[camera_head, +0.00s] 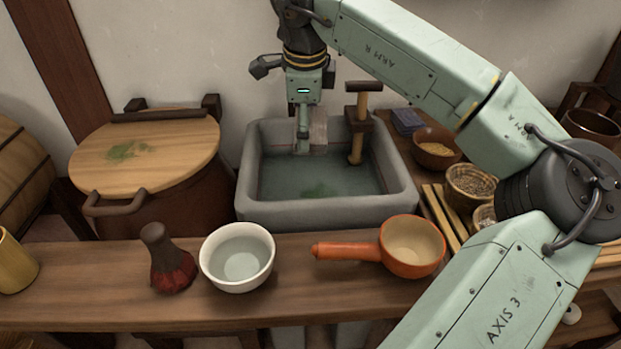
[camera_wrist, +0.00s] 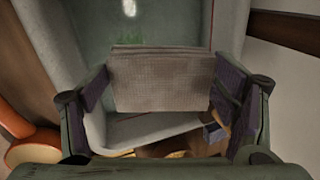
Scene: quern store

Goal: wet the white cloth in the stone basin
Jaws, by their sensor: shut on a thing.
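The grey stone basin (camera_head: 325,212) stands behind the counter and holds greenish water (camera_head: 320,180). My gripper (camera_head: 303,143) points down inside the basin's outline, near its back wall. It is shut on the white cloth (camera_head: 319,132), which looks pale grey-beige and hangs flat. In the wrist view the cloth (camera_wrist: 160,80) spans the space between the two dark finger pads of my gripper (camera_wrist: 163,92). I cannot tell whether the cloth's lower edge touches the water.
A wooden spout (camera_head: 357,125) rises at the basin's back right, close to my gripper. On the front counter (camera_head: 90,290) are a dark brush (camera_head: 168,262), a white bowl (camera_head: 238,257) and an orange ladle (camera_head: 405,250). A lidded tub (camera_head: 150,155) stands left; bowls (camera_head: 437,150) stand right.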

